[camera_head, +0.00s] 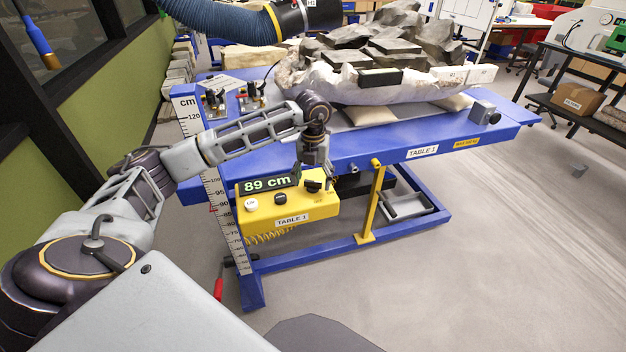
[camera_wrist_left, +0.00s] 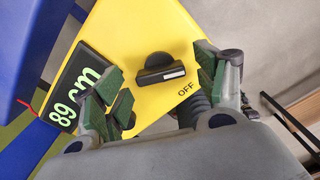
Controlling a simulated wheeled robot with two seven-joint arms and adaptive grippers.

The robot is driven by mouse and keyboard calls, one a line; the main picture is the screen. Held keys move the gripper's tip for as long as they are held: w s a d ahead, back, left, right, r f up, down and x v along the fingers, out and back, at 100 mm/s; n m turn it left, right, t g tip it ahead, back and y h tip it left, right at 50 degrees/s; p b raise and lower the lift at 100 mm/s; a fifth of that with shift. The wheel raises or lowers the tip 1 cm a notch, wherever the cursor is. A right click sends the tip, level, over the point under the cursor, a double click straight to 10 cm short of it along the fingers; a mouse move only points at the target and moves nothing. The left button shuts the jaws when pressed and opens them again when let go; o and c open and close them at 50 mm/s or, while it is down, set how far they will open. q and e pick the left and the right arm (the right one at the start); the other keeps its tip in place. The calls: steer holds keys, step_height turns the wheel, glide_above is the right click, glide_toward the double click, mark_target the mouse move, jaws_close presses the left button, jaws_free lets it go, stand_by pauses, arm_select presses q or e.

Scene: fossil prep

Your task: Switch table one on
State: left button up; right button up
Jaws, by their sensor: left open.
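The yellow control box (camera_head: 290,207) labelled TABLE 1 hangs at the front of the blue table one (camera_head: 425,140). Its green display (camera_head: 267,183) reads 89 cm. A black rotary knob (camera_head: 312,187) sits at its right end. In the left wrist view the knob (camera_wrist_left: 160,70) shows a white mark at its right end, toward the word OFF (camera_wrist_left: 186,89). My left gripper (camera_head: 313,170) is just above the knob. Its open fingers lie on either side of the knob, and I see no contact. My right gripper is not in view.
A large fossil block (camera_head: 385,88) lies on the tabletop. A white button (camera_head: 251,204) and a second black knob (camera_head: 280,198) sit on the box. A yellow post (camera_head: 372,205) stands right of it. A blue hose (camera_head: 225,20) hangs above; the right floor is mostly clear.

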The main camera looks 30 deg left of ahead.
mark_target(313, 181)
arm_select(q)
step_height(313, 181, up, 11)
steer(key=shift+r, duration=0.15)
stand_by(0.4)
stand_by(0.7)
